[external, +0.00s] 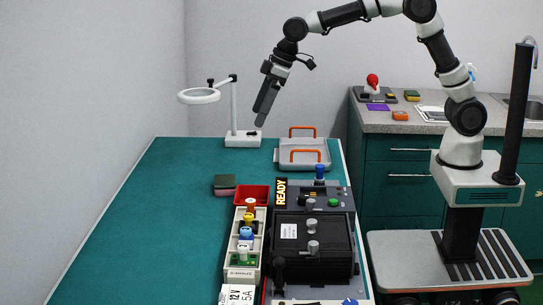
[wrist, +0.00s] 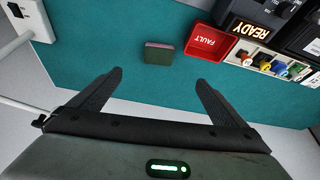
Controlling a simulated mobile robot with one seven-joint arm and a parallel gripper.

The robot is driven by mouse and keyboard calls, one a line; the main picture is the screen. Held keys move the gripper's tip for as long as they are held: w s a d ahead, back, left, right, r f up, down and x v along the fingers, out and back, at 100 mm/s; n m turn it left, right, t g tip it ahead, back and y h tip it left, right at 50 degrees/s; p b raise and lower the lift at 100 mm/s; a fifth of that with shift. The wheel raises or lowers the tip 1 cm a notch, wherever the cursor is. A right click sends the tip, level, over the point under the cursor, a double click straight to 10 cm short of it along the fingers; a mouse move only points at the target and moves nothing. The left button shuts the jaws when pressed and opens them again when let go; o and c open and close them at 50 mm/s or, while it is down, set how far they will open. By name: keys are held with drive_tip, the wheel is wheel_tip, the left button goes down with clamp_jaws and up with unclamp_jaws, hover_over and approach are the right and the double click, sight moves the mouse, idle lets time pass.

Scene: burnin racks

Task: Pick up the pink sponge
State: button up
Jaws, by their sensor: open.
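A small block with pink and dark green layers, which looks like the pink sponge (external: 224,184), lies on the green tabletop left of the red tray. It also shows in the wrist view (wrist: 158,53), upper middle, beyond my fingertips. My gripper (external: 261,119) is high above the far part of the table, near the magnifier lamp, pointing down. In the wrist view my gripper (wrist: 160,80) has its two black fingers wide apart with nothing between them. The sponge is apart from both fingers.
A red FAULT tray (external: 252,194) is just right of the sponge, with a rack of coloured plugs (external: 246,245) and a black tester (external: 312,245) nearby. A magnifier lamp (external: 243,139) and a grey tray with orange handles (external: 302,155) stand behind. The table's left side is clear.

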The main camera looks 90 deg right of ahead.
approach(227, 180)
drive_tip(key=shift+w+d+f, duration=0.1)
drive_tip(key=shift+w+f, duration=0.65)
drive_tip(key=shift+w, duration=0.1)
drive_tip(key=x, duration=0.3)
drive_tip(key=s+x, duration=0.1)
drive_tip(key=x, duration=0.1)
drive_tip(key=shift+w+f+b, duration=0.15)
drive_tip(key=shift+f+b, duration=0.2)
drive_tip(key=shift+w+f, duration=0.25)
drive_tip(key=shift+f, duration=0.25)
drive_tip(key=c, duration=1.1)
